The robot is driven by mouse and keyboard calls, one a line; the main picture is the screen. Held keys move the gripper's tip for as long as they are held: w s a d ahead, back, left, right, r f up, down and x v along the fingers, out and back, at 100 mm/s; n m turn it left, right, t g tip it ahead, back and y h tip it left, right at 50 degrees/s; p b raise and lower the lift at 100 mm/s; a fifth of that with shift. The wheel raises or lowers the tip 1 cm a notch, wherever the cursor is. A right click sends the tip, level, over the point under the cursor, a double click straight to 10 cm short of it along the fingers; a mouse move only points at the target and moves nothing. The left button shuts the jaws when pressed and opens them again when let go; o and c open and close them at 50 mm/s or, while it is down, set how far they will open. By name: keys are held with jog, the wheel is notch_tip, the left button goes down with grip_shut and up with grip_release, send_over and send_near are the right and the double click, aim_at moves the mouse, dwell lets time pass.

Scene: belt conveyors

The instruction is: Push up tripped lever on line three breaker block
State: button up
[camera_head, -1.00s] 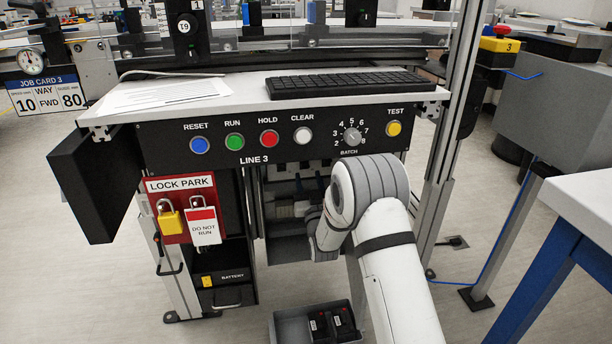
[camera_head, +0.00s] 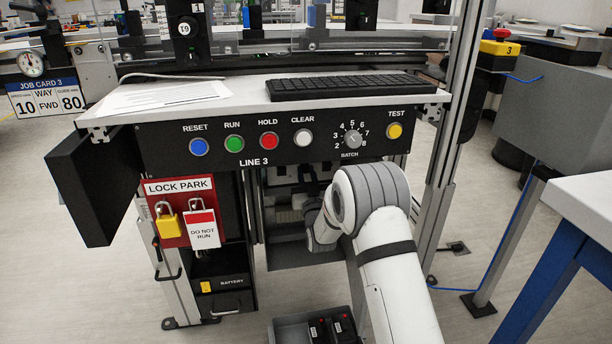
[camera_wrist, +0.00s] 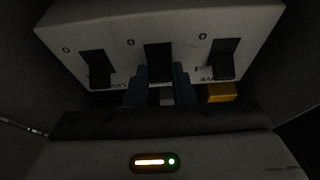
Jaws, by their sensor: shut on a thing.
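In the wrist view a pale breaker block (camera_wrist: 185,22) fills the upper part. It carries a left lever (camera_wrist: 97,68), a middle lever (camera_wrist: 159,62) and a right lever (camera_wrist: 224,58), all dark, with "O" marks above them. My gripper (camera_wrist: 161,80) has its two blue fingers close together at the lower end of the middle lever, one on each side, shut on it. The fingers partly hide that end, and I cannot tell each lever's exact position. In the head view my arm reaches under the LINE 3 panel (camera_head: 280,172); the gripper and block are hidden there.
A yellow piece (camera_wrist: 221,92) sits below the right lever. The lock park board (camera_head: 170,188) with padlock and tag hangs left of the opening. A grey bin (camera_head: 290,330) with dark packs stands on the floor below. The desk shelf and keyboard (camera_head: 345,86) lie above my arm.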

grip_shut()
jog(key=g+p, duration=0.1)
jog(key=p, duration=0.1)
jog(key=r+g+p, duration=0.1)
jog(key=g+h+p, duration=0.1)
jog(key=g+p, duration=0.1)
jog(key=shift+w+r+p, duration=0.1)
jog(key=shift+r+p, duration=0.15)
jog(key=shift+p, duration=0.05)
jog(key=o, duration=0.7)
grip_release()
jog(key=shift+o, duration=0.2)
